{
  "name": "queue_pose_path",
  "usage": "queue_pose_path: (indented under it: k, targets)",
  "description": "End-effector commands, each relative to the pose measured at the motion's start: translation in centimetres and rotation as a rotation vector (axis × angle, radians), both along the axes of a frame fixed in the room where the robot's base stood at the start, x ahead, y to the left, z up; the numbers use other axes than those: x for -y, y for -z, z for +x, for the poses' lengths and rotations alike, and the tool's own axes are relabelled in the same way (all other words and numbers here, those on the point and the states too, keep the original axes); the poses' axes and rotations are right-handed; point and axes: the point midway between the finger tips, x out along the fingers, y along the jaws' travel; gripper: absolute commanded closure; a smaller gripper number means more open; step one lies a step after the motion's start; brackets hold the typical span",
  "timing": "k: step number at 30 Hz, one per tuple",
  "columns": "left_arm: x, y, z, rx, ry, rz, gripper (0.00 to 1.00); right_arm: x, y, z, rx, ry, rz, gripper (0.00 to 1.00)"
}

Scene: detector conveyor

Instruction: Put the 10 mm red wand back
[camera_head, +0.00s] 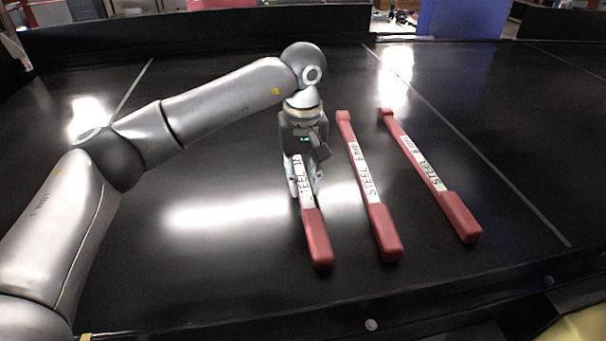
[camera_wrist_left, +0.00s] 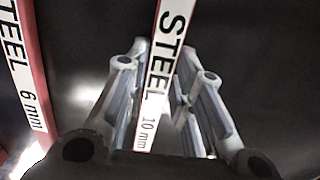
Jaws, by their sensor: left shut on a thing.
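The 10 mm red wand (camera_head: 317,241) has a red handle and a white label reading STEEL. In the left wrist view its label (camera_wrist_left: 168,45) reads STEEL 10 mm and runs between the two fingers. My left gripper (camera_head: 306,186) comes down from above and is shut on this wand at its label. The gripper hides the wand's far end in the head view. The wand lies along or very close to the black surface; whether it touches cannot be told. My right gripper is not in view.
A red wand labelled STEEL 6 mm (camera_head: 384,232) lies just right of the held one. The black conveyor surface (camera_head: 190,270) is clear at the left and front. A raised dark edge (camera_head: 190,32) runs along the back.

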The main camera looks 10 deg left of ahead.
Motion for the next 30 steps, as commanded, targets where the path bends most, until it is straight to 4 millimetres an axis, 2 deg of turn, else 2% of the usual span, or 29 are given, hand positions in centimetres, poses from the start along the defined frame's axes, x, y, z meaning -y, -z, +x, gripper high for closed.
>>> queue_pose_path:
  k: [5, 6, 10, 23, 26, 30]
  targets:
    - [0.0, 0.4, 0.0, 0.0, 0.0, -0.001, 1.0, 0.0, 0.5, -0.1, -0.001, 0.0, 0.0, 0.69]
    - [0.0, 0.3, 0.0, 0.0, 0.0, 0.0, 0.72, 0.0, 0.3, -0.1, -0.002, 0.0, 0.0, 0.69]
    - [0.0, 0.3, 0.0, -0.001, 0.0, 0.0, 0.56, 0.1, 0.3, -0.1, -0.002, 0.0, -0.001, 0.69]
    - [0.1, -0.4, 0.0, 0.001, 0.0, -0.001, 0.56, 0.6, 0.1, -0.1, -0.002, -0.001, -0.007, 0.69]
    - [0.1, -1.8, 0.1, 0.005, -0.001, -0.001, 0.56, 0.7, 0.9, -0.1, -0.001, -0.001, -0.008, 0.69]
    - [0.1, -4.9, 0.1, 0.005, -0.002, -0.001, 0.56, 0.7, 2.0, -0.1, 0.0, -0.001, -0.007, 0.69]
